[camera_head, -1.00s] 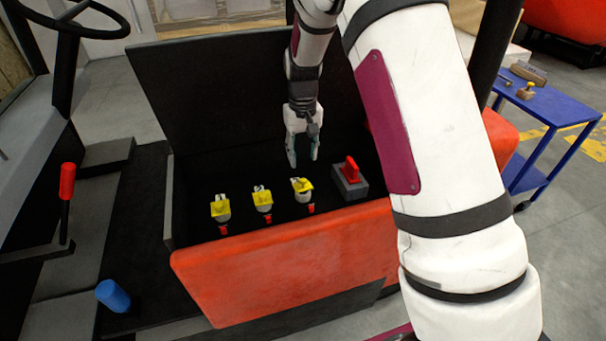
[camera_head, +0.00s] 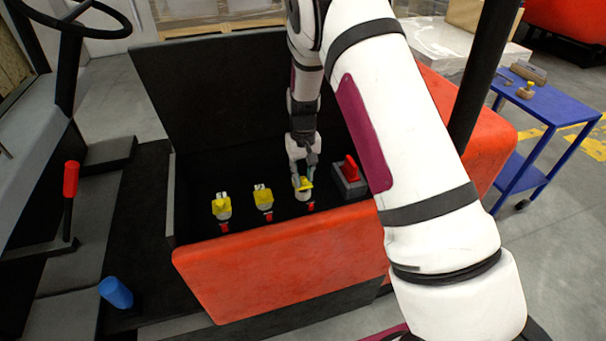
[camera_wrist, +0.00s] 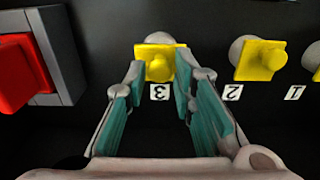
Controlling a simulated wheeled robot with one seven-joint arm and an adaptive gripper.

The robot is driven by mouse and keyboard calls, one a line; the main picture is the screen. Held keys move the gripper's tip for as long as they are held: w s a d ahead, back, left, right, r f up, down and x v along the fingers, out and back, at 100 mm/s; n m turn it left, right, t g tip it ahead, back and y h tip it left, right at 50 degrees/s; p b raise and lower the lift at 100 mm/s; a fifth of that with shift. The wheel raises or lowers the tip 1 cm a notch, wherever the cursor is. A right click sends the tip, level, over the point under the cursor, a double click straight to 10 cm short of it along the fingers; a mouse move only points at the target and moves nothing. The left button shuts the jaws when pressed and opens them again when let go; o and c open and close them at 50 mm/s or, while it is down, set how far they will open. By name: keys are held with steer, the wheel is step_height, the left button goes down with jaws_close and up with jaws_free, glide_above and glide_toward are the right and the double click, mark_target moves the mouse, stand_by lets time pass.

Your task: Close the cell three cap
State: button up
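The cell three cap (camera_head: 302,185) is yellow with a knob and sits on a white round cell neck. In the wrist view the cap (camera_wrist: 158,52) is above the label "3". My gripper (camera_head: 303,170) points down at it from above. In the wrist view my gripper (camera_wrist: 160,80) is open, with one teal-padded finger on each side of the cap's knob. I cannot tell whether the fingers touch the cap. In the head view the fingers partly hide the cap, so its exact tilt is unclear.
The cell two cap (camera_head: 263,197) and cell one cap (camera_head: 221,206) stand to the left in the black compartment. A grey block with a red handle (camera_head: 349,170) is close on the right. The orange front wall (camera_head: 270,265) and raised black lid (camera_head: 215,95) bound the compartment.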

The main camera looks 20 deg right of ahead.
jaws_close()
steer(key=shift+s, duration=0.1)
steer(key=shift+s+f+t+p, duration=0.1)
steer(key=shift+s+t+p, duration=0.25)
steer(key=shift+t+p, duration=0.35)
steer(key=shift+s+f+t+p, duration=0.45)
steer(key=shift+t+p, duration=0.45)
steer(key=shift+p, duration=0.15)
steer(key=shift+f+t+p, duration=0.15)
steer(key=shift+t+p, duration=0.15)
steer(key=shift+t, duration=0.1)
